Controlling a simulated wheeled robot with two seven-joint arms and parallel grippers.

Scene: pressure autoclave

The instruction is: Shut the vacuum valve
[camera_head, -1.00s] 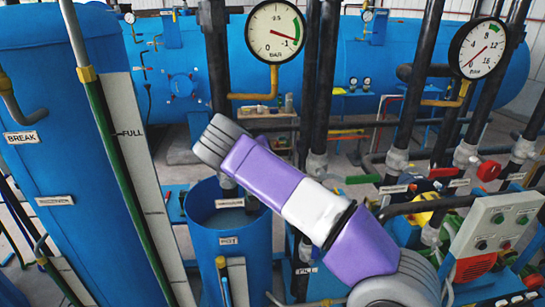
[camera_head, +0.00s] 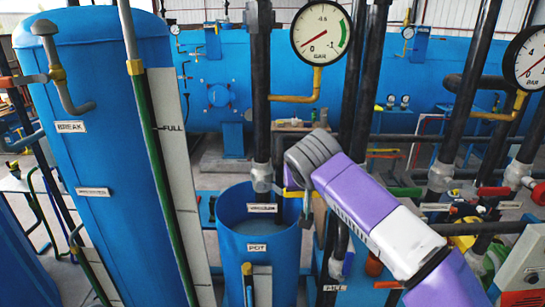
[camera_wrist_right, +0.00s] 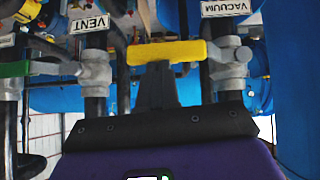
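The vacuum valve (camera_head: 262,178) sits on a dark vertical pipe above the blue tank. In the right wrist view its grey body (camera_wrist_right: 230,62) is below the VACUUM label (camera_wrist_right: 228,8). Its yellow lever (camera_wrist_right: 165,52) points sideways, across the upright pipe; a little of the lever (camera_head: 292,193) shows in the head view. My right gripper (camera_wrist_right: 157,72) has its dark fingers together, with the tips at the lever's lower edge, at or very near contact. In the head view my purple and white right arm mostly hides these fingers. My left gripper is in no view.
The vent valve (camera_wrist_right: 95,70) with a green lever (camera_wrist_right: 40,68) is left of the vacuum valve in the wrist view. A pressure gauge (camera_head: 321,33) above reads about 0. A blue tank (camera_head: 110,170) stands at left; several pipes crowd the right.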

